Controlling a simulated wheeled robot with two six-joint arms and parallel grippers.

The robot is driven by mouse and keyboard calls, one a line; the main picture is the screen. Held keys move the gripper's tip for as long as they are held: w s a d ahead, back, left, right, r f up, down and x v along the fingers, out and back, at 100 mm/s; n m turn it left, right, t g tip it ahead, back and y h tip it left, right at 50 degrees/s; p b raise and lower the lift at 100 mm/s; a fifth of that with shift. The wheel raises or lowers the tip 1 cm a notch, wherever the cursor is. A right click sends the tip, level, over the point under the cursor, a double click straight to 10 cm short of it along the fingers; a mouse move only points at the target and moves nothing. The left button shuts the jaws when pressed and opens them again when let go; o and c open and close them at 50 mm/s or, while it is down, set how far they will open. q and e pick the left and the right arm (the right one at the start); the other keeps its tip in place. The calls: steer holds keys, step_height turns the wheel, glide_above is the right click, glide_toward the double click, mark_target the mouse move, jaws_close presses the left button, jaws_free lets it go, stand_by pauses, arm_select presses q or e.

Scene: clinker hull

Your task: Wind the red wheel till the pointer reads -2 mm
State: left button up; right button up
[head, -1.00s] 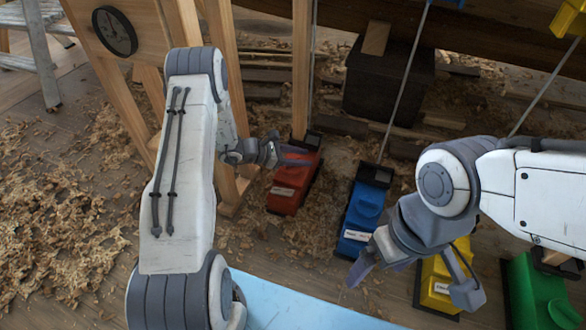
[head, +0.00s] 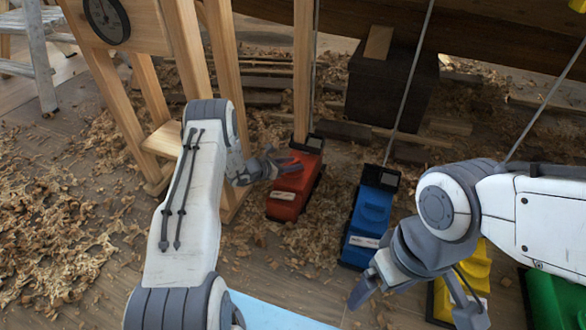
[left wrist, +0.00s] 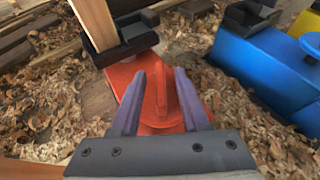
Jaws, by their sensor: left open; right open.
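A red unit (head: 292,192) stands on the floor below the wooden frame, with a pale label on its front. My right gripper (head: 415,302) is open and empty near the blue and yellow units.
A blue unit (head: 369,215), a yellow unit (head: 478,270) and a green unit (head: 556,300) stand to the right. A dark box (head: 390,90) is behind. A stepladder (head: 38,55) is at far left. Wood shavings cover much of the floor.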

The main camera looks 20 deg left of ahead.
arm_select(q)
steer(key=shift+w+d, duration=0.15)
steer(key=shift+w, duration=0.05)
jaws_close()
steer(key=shift+m+g+h, duration=0.4)
steer(key=shift+m+h, duration=0.3)
steer(key=shift+m, duration=0.1)
jaws_free()
